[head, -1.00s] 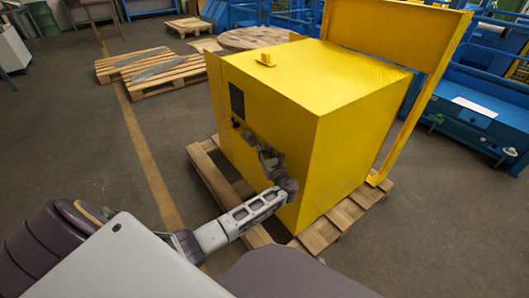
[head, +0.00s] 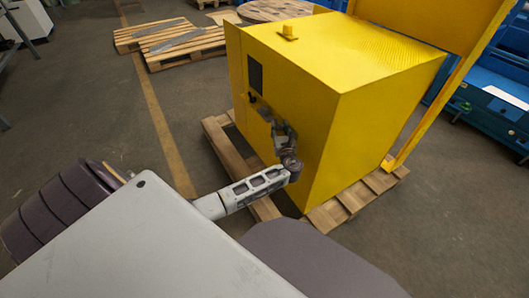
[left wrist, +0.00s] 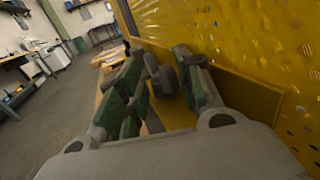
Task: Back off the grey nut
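The yellow cabinet (head: 330,110) stands on a wooden pallet, its front face toward my left arm. My left gripper (head: 280,130) is at that face, below the dark rectangular opening. In the left wrist view my left gripper (left wrist: 160,75) has its green-and-grey fingers apart. A small dark grey rounded part, seemingly the grey nut (left wrist: 165,80), lies between them near the yellow surface. I cannot tell whether either finger touches it. In the head view the gripper and small parts hide the nut. My right gripper is not in view.
The pallet (head: 345,205) sticks out below the cabinet. A yellow upright panel (head: 435,30) rises behind it. Blue equipment (head: 500,85) stands at the right. Flat pallets (head: 185,45) lie at the back left. The floor left of the cabinet is clear.

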